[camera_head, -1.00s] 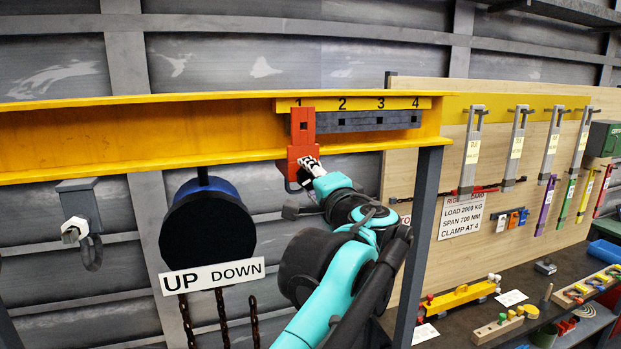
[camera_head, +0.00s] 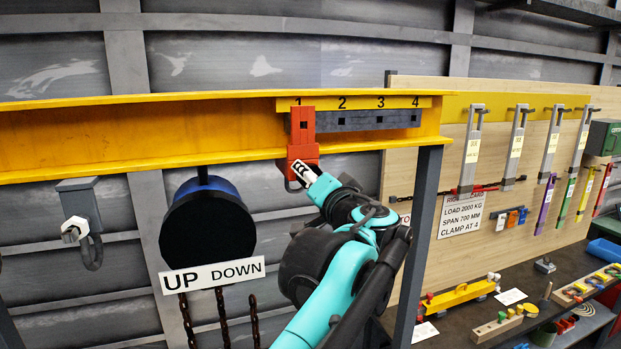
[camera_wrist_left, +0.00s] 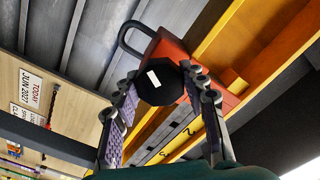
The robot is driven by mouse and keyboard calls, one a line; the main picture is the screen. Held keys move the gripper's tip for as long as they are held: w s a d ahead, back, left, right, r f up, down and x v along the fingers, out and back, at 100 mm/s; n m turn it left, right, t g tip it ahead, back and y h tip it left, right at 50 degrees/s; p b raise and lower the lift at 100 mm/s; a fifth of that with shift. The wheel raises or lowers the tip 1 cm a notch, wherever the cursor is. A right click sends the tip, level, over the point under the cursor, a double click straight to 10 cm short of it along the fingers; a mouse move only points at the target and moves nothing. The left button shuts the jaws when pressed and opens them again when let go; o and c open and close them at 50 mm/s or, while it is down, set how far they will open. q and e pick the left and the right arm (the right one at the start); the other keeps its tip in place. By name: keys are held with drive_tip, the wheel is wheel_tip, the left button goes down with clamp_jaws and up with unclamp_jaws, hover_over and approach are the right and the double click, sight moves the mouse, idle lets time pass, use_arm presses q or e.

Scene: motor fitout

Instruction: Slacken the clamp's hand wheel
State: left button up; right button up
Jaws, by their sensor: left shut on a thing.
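The red clamp (camera_head: 302,128) sits on the yellow beam (camera_head: 120,135) below mark 1, and its body also shows in the left wrist view (camera_wrist_left: 176,50). Its hand wheel (camera_wrist_left: 160,88) is black with a white mark on its face. My left gripper (camera_wrist_left: 166,84) is shut on the wheel, one finger at each side. In the head view my left gripper (camera_head: 301,172) is at the clamp's underside and hides the wheel there. A grey shackle (camera_wrist_left: 132,38) hangs from the clamp. My right gripper is in neither view.
A dark round hoist (camera_head: 208,232) with an UP/DOWN sign hangs left of my arm. A grey post (camera_head: 424,230) stands close on the right, before a tool board (camera_head: 400,172).

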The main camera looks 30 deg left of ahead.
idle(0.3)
use_arm(q)
drive_tip(key=o, duration=1.2)
drive_tip(key=shift+w+a, duration=0.1)
drive_tip(key=shift+c, duration=0.2)
drive_tip(key=v, duration=1.2)
